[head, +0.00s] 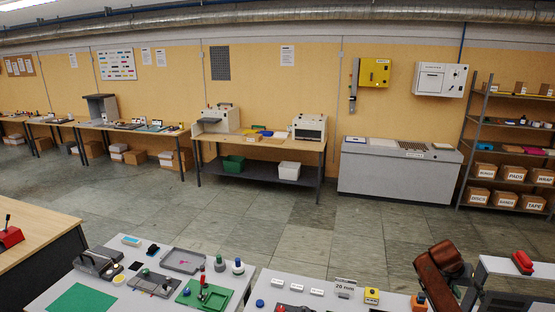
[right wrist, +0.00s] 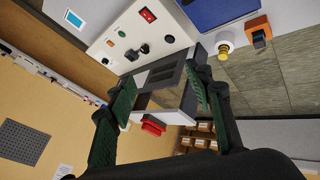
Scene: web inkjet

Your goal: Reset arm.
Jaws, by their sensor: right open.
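My right arm, rust-brown, comes up at the lower right of the head view, with my right gripper (head: 470,292) dark and partly hidden beside it. In the right wrist view my right gripper (right wrist: 163,80) shows two dark fingers with green pads spread wide apart. Nothing is held between them. A grey-white box with dark slots (right wrist: 160,98) shows beyond the gap between the fingers. My left gripper is in neither view.
A white bench (head: 262,298) with small labels, a yellow button box (head: 371,295) and an orange switch (head: 418,302) lies near the arm. A white unit with a red object (head: 522,262) stands right. Open tiled floor (head: 290,225) lies beyond.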

